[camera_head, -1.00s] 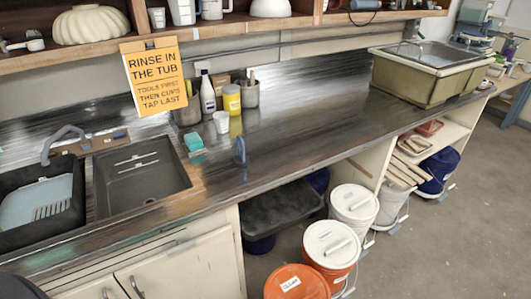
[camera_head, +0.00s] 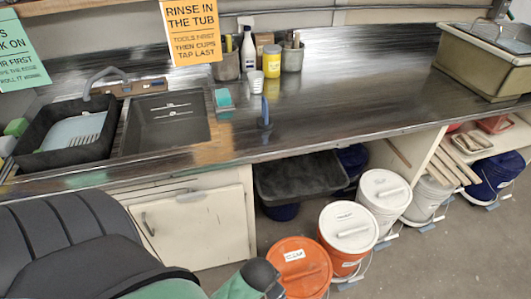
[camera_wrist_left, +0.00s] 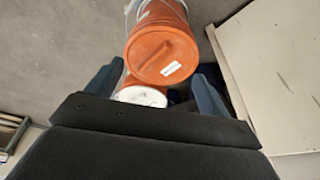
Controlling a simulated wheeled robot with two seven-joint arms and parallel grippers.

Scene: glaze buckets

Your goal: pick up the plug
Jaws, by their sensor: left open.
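A blue upright piece (camera_head: 265,112) with a dark base stands on the counter near its front edge, right of the sink; it looks like the plug, though it is small in the picture. My left gripper (camera_wrist_left: 155,88) is open and empty in the left wrist view, its two blue-grey fingers spread apart. It points down toward an orange lidded bucket (camera_wrist_left: 162,50), and the plug does not show in that view. In the head view my left arm fills the lower left, and the fingers cannot be made out there. My right gripper is not in view.
The dark sink (camera_head: 165,122) and a black tub (camera_head: 66,135) lie left of the plug. A teal sponge (camera_head: 223,97), white cup (camera_head: 256,83) and yellow jar (camera_head: 271,62) stand behind it. Buckets, including an orange one (camera_head: 300,268), stand below.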

